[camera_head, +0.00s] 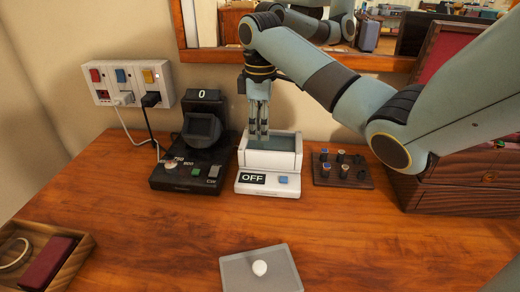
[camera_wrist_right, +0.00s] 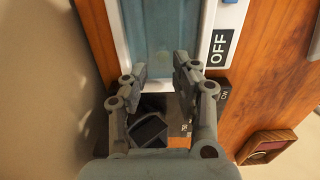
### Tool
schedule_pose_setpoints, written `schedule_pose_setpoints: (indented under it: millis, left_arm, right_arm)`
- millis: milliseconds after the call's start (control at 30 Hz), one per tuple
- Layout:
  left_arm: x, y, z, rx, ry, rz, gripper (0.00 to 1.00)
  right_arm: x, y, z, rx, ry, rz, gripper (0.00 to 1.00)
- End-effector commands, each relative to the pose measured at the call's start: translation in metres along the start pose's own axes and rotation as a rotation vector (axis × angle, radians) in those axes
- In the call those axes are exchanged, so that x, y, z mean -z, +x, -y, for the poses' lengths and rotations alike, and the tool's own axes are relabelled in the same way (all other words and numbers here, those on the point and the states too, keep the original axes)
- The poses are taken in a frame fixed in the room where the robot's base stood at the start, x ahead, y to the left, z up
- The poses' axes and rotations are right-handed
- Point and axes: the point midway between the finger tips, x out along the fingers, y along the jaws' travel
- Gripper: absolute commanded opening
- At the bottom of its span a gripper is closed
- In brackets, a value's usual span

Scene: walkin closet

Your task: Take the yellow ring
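My right gripper (camera_head: 259,130) points down over the open basin of a white device (camera_head: 267,187) marked OFF. In the right wrist view its two fingers (camera_wrist_right: 160,72) stand apart with nothing seen between them, and the device's blue-grey basin (camera_wrist_right: 160,30) lies beyond. No ring can be made out in the basin. A dark board (camera_head: 325,181) right of the device carries several small pegs with tiny coloured pieces, some orange or blue. They are too small to tell which, if any, is the yellow ring. My left gripper is not in view.
A black device (camera_head: 190,178) showing 0 stands left, below a wall socket strip (camera_head: 128,85) with cables. A wooden tray (camera_head: 82,246) holds a red case (camera_head: 48,262). A grey pad (camera_head: 235,272) with a white knob lies in front. A dark drawer box (camera_head: 455,200) stands right.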

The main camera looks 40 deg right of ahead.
Motion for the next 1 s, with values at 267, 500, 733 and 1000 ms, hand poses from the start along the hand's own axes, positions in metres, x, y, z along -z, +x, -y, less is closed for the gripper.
schedule_pose_setpoints:
  millis: [267,500,733,1000]
  left_arm:
    - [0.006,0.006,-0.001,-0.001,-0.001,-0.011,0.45]
    - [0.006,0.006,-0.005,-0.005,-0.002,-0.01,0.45]
    - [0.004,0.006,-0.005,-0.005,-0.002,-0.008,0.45]
    - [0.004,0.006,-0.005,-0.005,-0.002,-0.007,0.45]
  right_arm:
    - [-0.001,0.04,0.003,0.002,0.001,0.001,0.28]
    - [0.0,0.041,0.002,0.001,0.0,0.0,0.28]
    - [0.0,0.041,0.002,0.001,0.0,0.0,0.01]
    - [0.0,0.041,0.002,0.001,0.0,0.0,0.0]
